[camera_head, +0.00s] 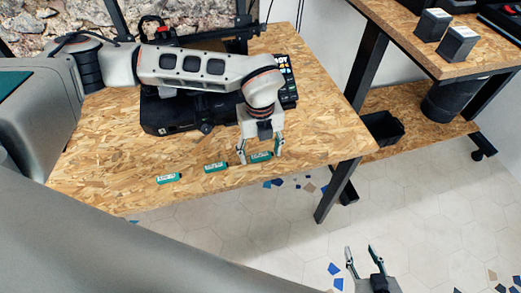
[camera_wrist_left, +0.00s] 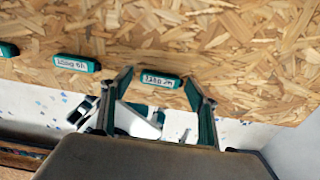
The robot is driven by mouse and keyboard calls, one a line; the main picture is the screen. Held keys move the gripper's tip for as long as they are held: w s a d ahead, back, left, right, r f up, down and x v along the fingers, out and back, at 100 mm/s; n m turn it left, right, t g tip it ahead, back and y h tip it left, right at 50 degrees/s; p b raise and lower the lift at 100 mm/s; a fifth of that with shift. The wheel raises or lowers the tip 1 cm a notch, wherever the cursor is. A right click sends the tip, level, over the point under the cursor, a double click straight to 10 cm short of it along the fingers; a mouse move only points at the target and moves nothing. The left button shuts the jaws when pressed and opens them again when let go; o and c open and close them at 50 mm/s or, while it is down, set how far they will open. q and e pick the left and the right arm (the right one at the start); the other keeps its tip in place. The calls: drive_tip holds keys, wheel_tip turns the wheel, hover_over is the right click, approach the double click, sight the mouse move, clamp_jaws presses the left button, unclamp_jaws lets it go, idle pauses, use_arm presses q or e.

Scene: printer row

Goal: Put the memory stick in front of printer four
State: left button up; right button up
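Three small green sticks with white labels lie in a row along the front edge of the wooden table; the label print is too small to read surely. They are the left stick (camera_head: 167,178), the middle stick (camera_head: 215,167) and the right stick (camera_head: 261,156). My left gripper (camera_head: 260,158) is open, pointing down, with its fingers at either end of the right stick. In the left wrist view this stick (camera_wrist_left: 160,81) lies between the fingertips, with small gaps showing. My right gripper (camera_head: 362,252) is open and empty above the floor. A black machine (camera_head: 165,118), probably a printer, stands behind, partly hidden by my left arm.
The wooden table (camera_head: 95,180) has bare room left of the sticks and at its right end.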

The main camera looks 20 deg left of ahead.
sight(260, 155)
use_arm(q)
drive_tip(key=shift+r, duration=0.6)
wheel_tip(260, 155, up, 11)
drive_tip(key=shift+p, duration=0.45)
